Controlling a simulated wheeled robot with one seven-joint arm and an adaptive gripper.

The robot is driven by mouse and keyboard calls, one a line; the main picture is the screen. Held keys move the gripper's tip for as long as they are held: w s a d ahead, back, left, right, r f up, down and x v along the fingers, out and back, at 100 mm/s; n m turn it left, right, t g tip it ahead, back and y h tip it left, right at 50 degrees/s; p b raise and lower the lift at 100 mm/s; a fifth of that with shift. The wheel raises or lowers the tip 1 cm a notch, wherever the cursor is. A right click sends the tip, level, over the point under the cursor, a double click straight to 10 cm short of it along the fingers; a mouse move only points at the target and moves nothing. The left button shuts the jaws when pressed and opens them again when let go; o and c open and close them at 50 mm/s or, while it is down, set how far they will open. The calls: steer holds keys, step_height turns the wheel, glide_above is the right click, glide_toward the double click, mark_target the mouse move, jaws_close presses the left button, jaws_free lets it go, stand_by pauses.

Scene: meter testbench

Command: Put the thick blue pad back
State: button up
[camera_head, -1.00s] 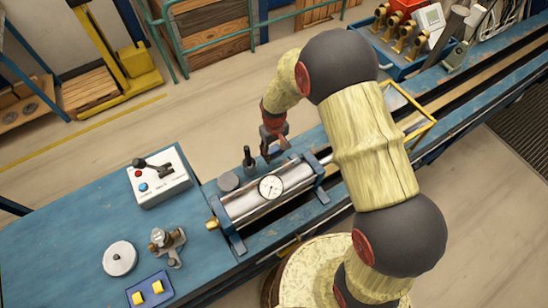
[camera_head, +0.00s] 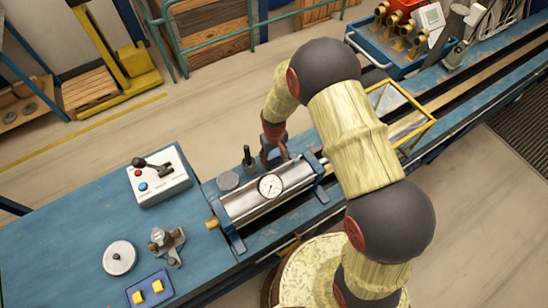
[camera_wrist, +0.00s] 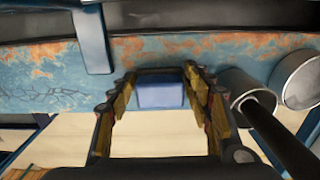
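A blue block (camera_wrist: 160,95), which looks like the thick blue pad, shows between my fingertips in the wrist view, at the edge of the worn blue bench (camera_wrist: 60,75). My gripper (camera_wrist: 160,82) has its two fingers spread wide, one on each side of the block. I see no clear contact between fingers and block. In the head view my gripper (camera_head: 272,155) points down just behind the metal cylinder with the dial gauge (camera_head: 270,186).
A black-stemmed post (camera_head: 247,158) and a grey round piece (camera_head: 228,181) stand left of my gripper, close by. A switch box (camera_head: 160,178), a white disc (camera_head: 119,258) and a plate with yellow blocks (camera_head: 150,291) are on the left bench. A yellow frame (camera_head: 408,113) stands right.

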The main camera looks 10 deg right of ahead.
steer(key=shift+o, duration=1.3)
steer(key=shift+r, duration=0.1)
step_height(320, 180, up, 12)
steer(key=r, duration=0.1)
step_height(320, 180, up, 8)
steer(key=t, duration=0.1)
glide_above(274, 156)
steer(key=d, duration=0.2)
steer(key=s+d+r+m+t, duration=0.1)
steer(key=s+d+r, duration=0.15)
steer(key=r, duration=0.35)
steer(key=s+d+r+m+t, duration=0.1)
steer(key=s+r, duration=0.3)
steer(key=r, duration=0.3)
steer(key=s+d+r+m+t, duration=0.1)
steer(key=s+d+r, duration=0.1)
steer(key=s+r, duration=0.3)
steer(key=s+d+r+m+t, duration=0.1)
steer(key=s+d+r, duration=0.2)
steer(key=s, duration=0.9)
step_height(274, 156, up, 2)
steer(key=shift+s+m+t, duration=0.2)
steer(key=shift+m+t, duration=0.1)
steer(key=shift+d, duration=0.1)
